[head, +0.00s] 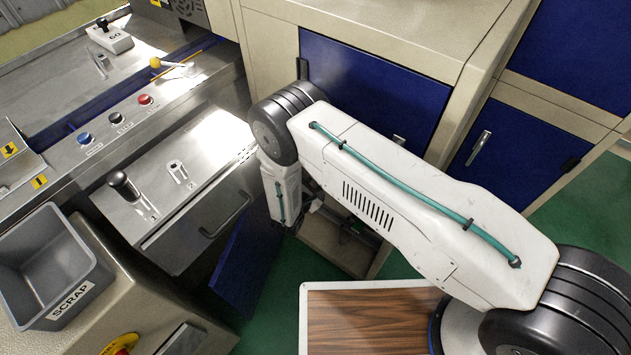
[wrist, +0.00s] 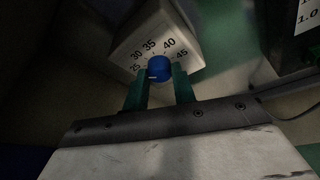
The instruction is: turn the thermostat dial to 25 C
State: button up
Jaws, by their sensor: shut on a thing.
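The thermostat dial (wrist: 160,66) is a blue round knob on a pale box (wrist: 130,50) in the wrist view. Printed numbers 25, 30, 35, 40 and 45 run around it from left to right. A white mark on the knob sits at its left side, pointing left toward the 25 end; the exact reading is hard to tell. My gripper (wrist: 159,76) has its two green fingers on either side of the knob, shut on it. In the head view my gripper points down beside the open cabinet, and the dial is hidden there.
A dark box (wrist: 297,38) marked 1.0 stands right of the thermostat, with a cable below it. In the head view, an open blue door (head: 243,262) hangs left of my wrist. A grey scrap bin (head: 38,262) and a steel control bench (head: 120,128) stand at left.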

jog(key=shift+w+a+r, duration=0.1)
jog(key=shift+w, duration=0.05)
dwell(0.3)
jog(key=o, duration=1)
